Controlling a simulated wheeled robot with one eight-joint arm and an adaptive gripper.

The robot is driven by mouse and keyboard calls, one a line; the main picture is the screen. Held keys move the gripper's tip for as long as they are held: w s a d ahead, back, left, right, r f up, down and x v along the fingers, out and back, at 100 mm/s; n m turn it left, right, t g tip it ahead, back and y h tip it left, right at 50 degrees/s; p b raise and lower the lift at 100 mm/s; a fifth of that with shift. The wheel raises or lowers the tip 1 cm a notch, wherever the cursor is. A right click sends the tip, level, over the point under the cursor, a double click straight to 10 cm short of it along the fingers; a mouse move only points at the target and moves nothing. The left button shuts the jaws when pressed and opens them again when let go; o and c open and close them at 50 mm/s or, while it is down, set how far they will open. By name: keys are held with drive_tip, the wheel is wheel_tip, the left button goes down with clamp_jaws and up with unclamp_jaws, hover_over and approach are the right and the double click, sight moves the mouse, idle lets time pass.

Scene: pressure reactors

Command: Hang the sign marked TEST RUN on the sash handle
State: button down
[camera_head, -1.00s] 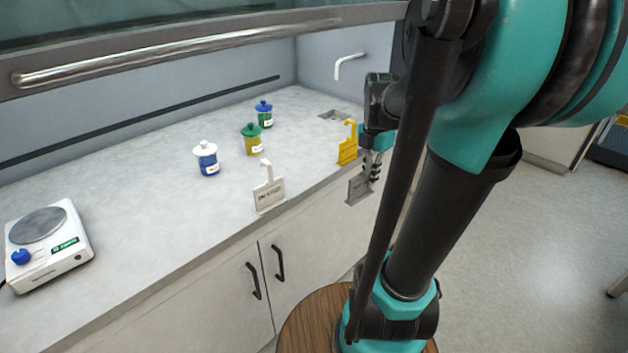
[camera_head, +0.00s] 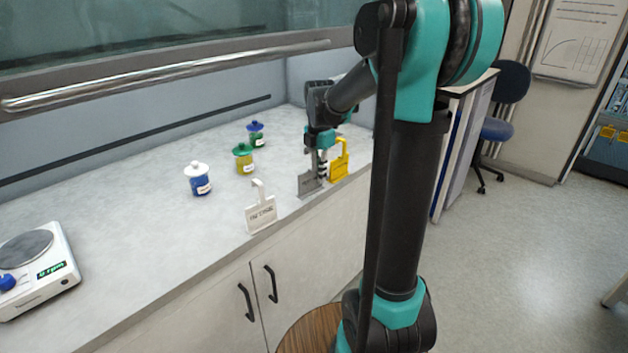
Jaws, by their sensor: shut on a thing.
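My gripper (camera_head: 319,165) is shut on a grey hook-topped sign (camera_head: 309,186) near the counter's front edge. The sign hangs upright below the fingers; its lettering is too small to read, and whether it touches the counter is unclear. A white hooked sign (camera_head: 261,216) stands to its left on the counter; its dark lettering is not legible. A yellow hooked sign (camera_head: 339,169) is just right of the grey one, its face turned away. The sash handle (camera_head: 170,73) is a long metal bar along the sash's lower frame, above and left of my gripper. It is bare.
Three lidded jars, white-topped (camera_head: 198,180), yellow-green (camera_head: 243,160) and blue-topped (camera_head: 256,134), stand behind the signs. A stirrer plate (camera_head: 48,275) sits at the left. The grey counter (camera_head: 140,215) is clear between. A blue chair (camera_head: 500,120) is beyond at the right.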

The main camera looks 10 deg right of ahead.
sight(314, 180)
drive_tip(key=shift+w+a, duration=0.75)
drive_tip(key=shift+w, duration=0.3)
drive_tip(key=shift+s+d+f, duration=0.1)
drive_tip(key=shift+s+f, duration=0.05)
drive_tip(key=shift+f, duration=1.4)
drive_tip(key=shift+f, duration=0.2)
drive_tip(key=c, duration=1.7)
unclamp_jaws()
